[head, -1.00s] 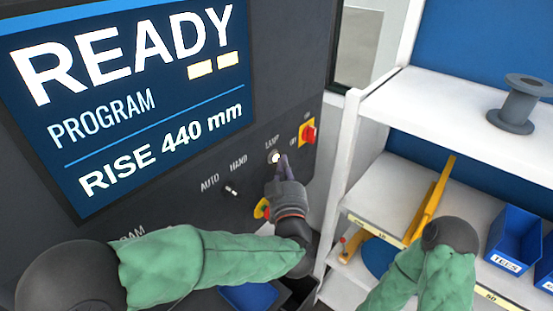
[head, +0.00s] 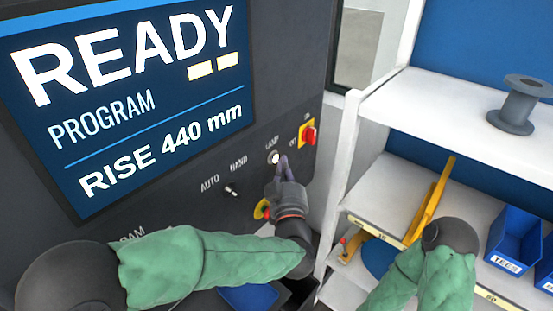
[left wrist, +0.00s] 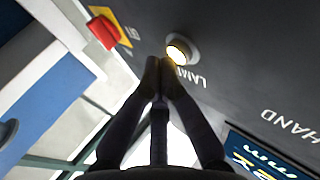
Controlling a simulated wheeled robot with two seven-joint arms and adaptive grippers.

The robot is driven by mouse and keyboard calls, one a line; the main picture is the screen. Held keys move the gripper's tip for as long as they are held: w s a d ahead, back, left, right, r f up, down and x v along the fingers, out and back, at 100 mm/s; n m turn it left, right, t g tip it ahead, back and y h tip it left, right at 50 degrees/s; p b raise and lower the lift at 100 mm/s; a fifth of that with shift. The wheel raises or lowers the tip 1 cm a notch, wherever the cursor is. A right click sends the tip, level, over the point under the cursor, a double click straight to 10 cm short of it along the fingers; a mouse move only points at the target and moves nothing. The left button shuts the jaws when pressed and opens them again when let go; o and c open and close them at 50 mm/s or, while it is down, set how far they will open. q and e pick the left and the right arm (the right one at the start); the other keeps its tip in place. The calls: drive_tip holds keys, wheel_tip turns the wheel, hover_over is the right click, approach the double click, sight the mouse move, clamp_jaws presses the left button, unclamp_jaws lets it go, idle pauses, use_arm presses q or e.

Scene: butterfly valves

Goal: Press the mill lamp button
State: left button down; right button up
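The lamp button (head: 273,157) is a small round pale button under the label LAMP on the dark machine panel. In the left wrist view the button (left wrist: 179,51) glows warm yellow-white in a grey ring. My left gripper (head: 284,164) is shut and empty, its fingertips just below and right of the button in the head view. In the left wrist view the fingertips (left wrist: 162,66) are together beside the button, seemingly just short of it. My right arm shows at the lower right; its gripper is out of view.
A red switch on a yellow plate (head: 308,133) sits right of the button, and the AUTO/HAND selector (head: 231,190) left of it. The READY screen (head: 130,95) is above left. A white shelf (head: 430,105) with a grey spool (head: 515,105) and blue bins stands at right.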

use_arm(q)
drive_tip(key=shift+w+a, duration=0.1)
drive_tip(key=shift+a, duration=0.05)
drive_tip(key=shift+w+a, duration=0.15)
drive_tip(key=shift+a, duration=0.05)
idle(0.3)
drive_tip(key=shift+d, duration=0.15)
drive_tip(key=shift+s+d+b, duration=0.15)
drive_tip(key=shift+s+b, duration=0.1)
drive_tip(key=shift+b, duration=0.05)
idle(0.4)
drive_tip(key=s+d, duration=0.3)
drive_tip(key=d, duration=0.2)
drive_tip(key=shift+s, duration=0.25)
idle(2.6)
